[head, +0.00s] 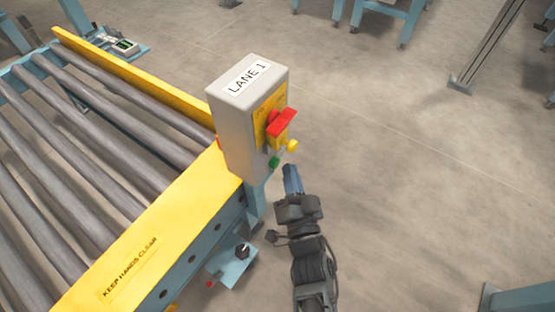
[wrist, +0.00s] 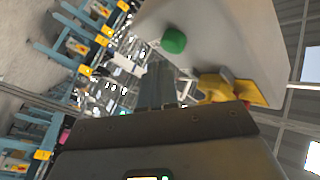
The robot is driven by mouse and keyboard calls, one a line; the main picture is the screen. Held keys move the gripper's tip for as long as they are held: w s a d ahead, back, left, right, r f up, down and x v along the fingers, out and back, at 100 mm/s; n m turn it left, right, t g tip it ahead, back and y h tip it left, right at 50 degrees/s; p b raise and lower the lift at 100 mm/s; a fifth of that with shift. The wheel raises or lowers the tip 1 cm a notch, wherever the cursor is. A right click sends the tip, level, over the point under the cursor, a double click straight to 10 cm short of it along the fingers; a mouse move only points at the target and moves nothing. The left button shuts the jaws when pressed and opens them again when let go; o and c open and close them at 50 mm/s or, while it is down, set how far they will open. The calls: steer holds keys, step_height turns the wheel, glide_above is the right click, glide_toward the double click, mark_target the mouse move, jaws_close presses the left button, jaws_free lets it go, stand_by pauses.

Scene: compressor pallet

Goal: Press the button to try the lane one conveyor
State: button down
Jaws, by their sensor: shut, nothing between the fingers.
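The grey control box (head: 240,125) marked "LANE 1" stands at the corner of the roller conveyor (head: 95,150). Its right face carries a yellow plate with red parts (head: 281,123). A yellow knob (head: 292,145) sticks out below them, and a green button (head: 274,162) sits low on the box. My gripper (head: 291,168) is shut and empty, just below and right of the green button, apart from it. In the wrist view the closed fingers (wrist: 157,85) point up beside the box, with the green button (wrist: 173,41) beyond their tips and yellow parts (wrist: 215,87) to the right.
A yellow rail (head: 130,255) marked "KEEP HANDS CLEAR" edges the conveyor. A small bracket with a black knob (head: 242,251) juts out below the box. A post (head: 485,50) stands at the upper right. The floor to the right (head: 420,160) is clear.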

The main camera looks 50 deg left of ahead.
steer(key=shift+d, duration=0.1)
steer(key=shift+w+d+p, duration=0.2)
steer(key=shift+d+p, duration=0.35)
steer(key=shift+d, duration=0.25)
steer(key=shift+w+d+p, duration=0.15)
steer(key=shift+d+p, duration=0.35)
steer(key=shift+d, duration=0.3)
steer(key=shift+w+d+p, duration=0.2)
steer(key=shift+d+p, duration=0.35)
steer(key=shift+d, duration=0.25)
